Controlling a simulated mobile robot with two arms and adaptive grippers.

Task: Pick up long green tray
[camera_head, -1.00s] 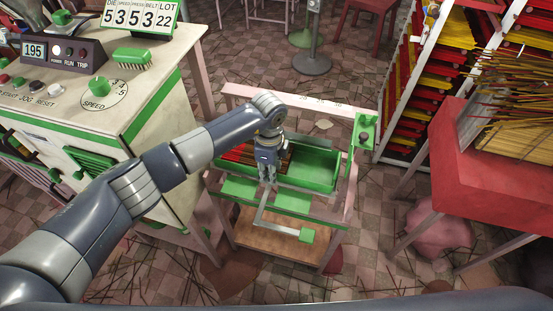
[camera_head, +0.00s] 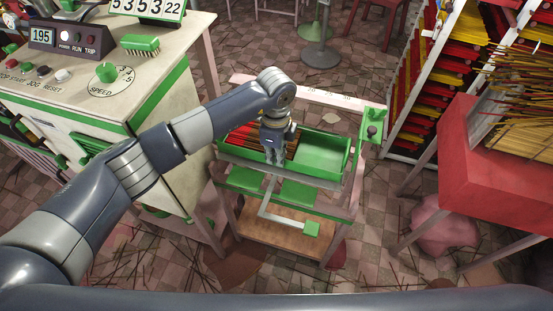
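The long green tray (camera_head: 319,157) lies across a small stand in the middle of the view. Dark red and brown incense sticks lie in its left part, and its right part is empty. My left gripper (camera_head: 274,162) points down at the tray's near long wall, left of the middle. Its fingers overlap that wall in the picture. The fingertips are small, and I cannot tell whether they grip the wall. My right gripper is out of view.
The stand (camera_head: 286,233) has a pale rail behind the tray and a green knob block (camera_head: 373,125) at right. A machine cabinet (camera_head: 150,114) is at left. A red table (camera_head: 484,185) with incense sticks is at right. Loose sticks litter the tiled floor.

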